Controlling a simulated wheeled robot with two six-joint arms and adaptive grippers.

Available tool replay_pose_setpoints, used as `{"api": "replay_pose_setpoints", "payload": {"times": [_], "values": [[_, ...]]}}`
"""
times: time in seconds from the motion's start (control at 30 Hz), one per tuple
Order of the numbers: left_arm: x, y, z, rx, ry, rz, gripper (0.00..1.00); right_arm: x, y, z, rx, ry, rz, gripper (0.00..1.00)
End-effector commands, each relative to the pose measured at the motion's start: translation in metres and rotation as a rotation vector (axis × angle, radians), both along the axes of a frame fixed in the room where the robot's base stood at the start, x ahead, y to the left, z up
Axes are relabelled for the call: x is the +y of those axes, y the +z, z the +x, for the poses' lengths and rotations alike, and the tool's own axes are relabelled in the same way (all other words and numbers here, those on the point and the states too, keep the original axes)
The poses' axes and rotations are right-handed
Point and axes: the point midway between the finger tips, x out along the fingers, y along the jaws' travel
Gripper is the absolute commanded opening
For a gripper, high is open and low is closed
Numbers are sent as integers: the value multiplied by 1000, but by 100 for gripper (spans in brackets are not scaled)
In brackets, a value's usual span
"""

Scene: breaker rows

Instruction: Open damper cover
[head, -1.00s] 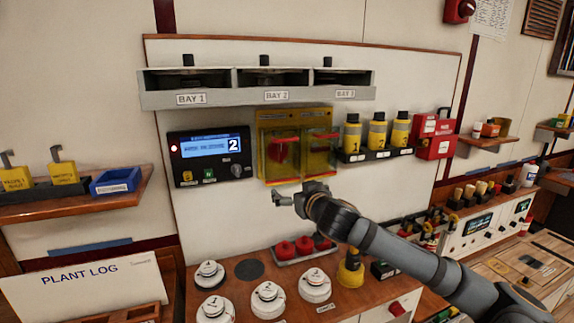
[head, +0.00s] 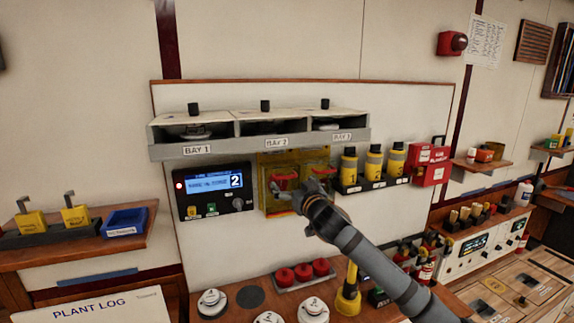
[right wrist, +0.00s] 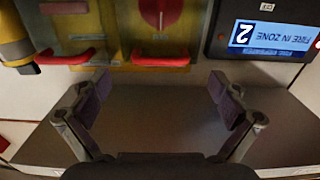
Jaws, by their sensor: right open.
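The yellow see-through damper covers (head: 268,170) sit side by side on the wall panel, just right of the fire display. Red parts show behind them. In the right wrist view, upside down, the covers' red lips show: one is at the top centre (right wrist: 160,58), the other at the upper left (right wrist: 70,57). My right gripper (head: 293,196) is in front of the covers' lower part and hides some of it. In the right wrist view it is open (right wrist: 160,95), with nothing between its fingers and the lips beyond the fingertips. My left gripper is not in view.
The display (head: 213,190) reads fire in zone 2. The bay shelf (head: 260,143) juts out above the covers. Yellow canisters (head: 373,162) stand to the right. Red knobs (head: 303,271) and white detectors (head: 212,303) are on the counter below.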

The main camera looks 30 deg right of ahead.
Motion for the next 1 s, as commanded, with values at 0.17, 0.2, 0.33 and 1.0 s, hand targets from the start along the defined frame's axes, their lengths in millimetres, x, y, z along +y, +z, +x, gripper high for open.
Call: {"api": "replay_pose_setpoints", "payload": {"times": [0.17,0.2,0.33,1.0], "values": [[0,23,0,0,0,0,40,-6,5,27,0,1,6,98],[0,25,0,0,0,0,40,-9,4,33,-1,-2,6,98],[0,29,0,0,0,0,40,-11,2,46,0,-1,2,98],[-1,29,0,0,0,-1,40,-12,0,50,-1,0,-1,52]]}}
